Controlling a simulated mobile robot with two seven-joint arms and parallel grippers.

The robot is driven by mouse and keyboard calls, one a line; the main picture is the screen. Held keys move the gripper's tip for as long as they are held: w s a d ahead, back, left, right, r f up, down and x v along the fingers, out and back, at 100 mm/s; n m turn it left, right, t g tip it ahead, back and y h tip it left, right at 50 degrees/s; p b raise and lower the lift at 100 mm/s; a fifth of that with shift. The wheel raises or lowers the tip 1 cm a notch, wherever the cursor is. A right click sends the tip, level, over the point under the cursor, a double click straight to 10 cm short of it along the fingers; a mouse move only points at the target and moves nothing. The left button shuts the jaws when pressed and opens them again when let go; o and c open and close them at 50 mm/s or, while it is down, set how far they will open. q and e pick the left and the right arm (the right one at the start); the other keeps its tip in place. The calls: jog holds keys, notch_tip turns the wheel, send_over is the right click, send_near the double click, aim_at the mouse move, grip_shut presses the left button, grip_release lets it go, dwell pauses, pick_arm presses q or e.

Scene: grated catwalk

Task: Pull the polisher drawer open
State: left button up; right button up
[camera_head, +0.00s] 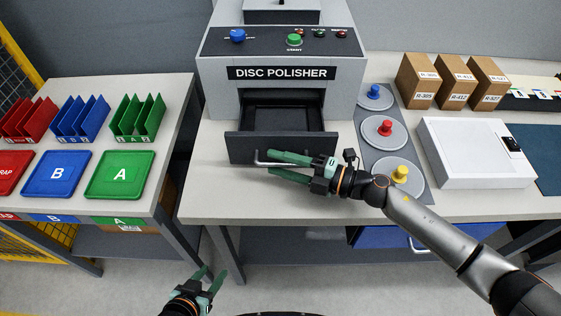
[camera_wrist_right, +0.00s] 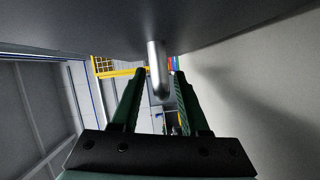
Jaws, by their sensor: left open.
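The grey disc polisher (camera_head: 281,73) stands on the middle bench in the head view. Its drawer (camera_head: 282,147) stands out from the body, and its dark inside shows from above. A silver bar handle (camera_head: 263,158) is on the drawer front; it also shows in the right wrist view (camera_wrist_right: 158,70). My right gripper (camera_head: 272,163) is at the handle, its green fingers open. In the right wrist view the handle lies between the fingers (camera_wrist_right: 158,95), with a gap on each side. My left gripper (camera_head: 212,273) is open and empty, low in front of the bench.
Trays and bins in red, blue and green (camera_head: 118,174) stand on the left bench. Discs with coloured knobs (camera_head: 384,129), cardboard boxes (camera_head: 470,80) and a white case (camera_head: 470,150) stand right of the polisher. The bench top left of the drawer is clear.

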jog(key=shift+d, duration=0.1)
jog(key=b+v, duration=0.2)
jog(key=v, duration=0.9)
jog(key=shift+s+d+f, duration=0.1)
jog(key=shift+s+d, duration=0.2)
jog(key=shift+d, duration=0.25)
